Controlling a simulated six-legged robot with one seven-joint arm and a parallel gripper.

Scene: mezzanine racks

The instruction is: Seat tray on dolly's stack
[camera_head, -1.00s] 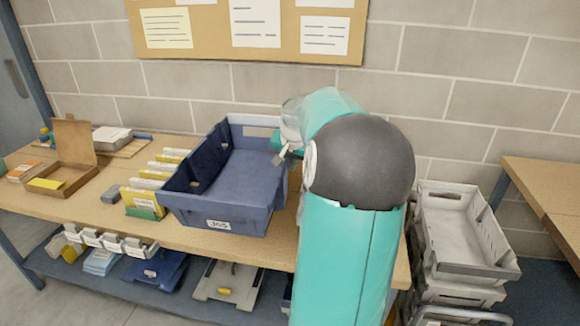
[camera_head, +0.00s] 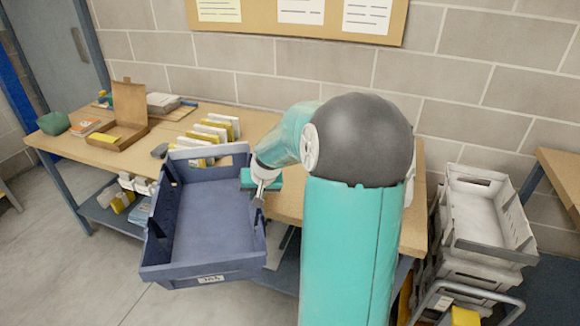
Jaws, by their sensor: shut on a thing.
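The blue tray (camera_head: 210,220) is empty, with a white number label on its near wall. My gripper (camera_head: 258,194) is shut on the tray's right wall. The tray hangs off the front of the workbench, roughly level, its far end overlapping the bench edge in the picture; I cannot tell its exact height. The dolly's stack of grey-white trays (camera_head: 487,220) stands at the right, between the bench and another table. The top tray of the stack is empty and open. A dolly handle (camera_head: 470,297) shows at the bottom right. My arm hides the room between tray and stack.
The workbench (camera_head: 265,122) holds a row of yellow and white files (camera_head: 212,130), an open cardboard box (camera_head: 122,130) and a green item (camera_head: 54,123). A second table (camera_head: 562,168) stands right of the stack. Clear floor (camera_head: 60,270) lies at the left front.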

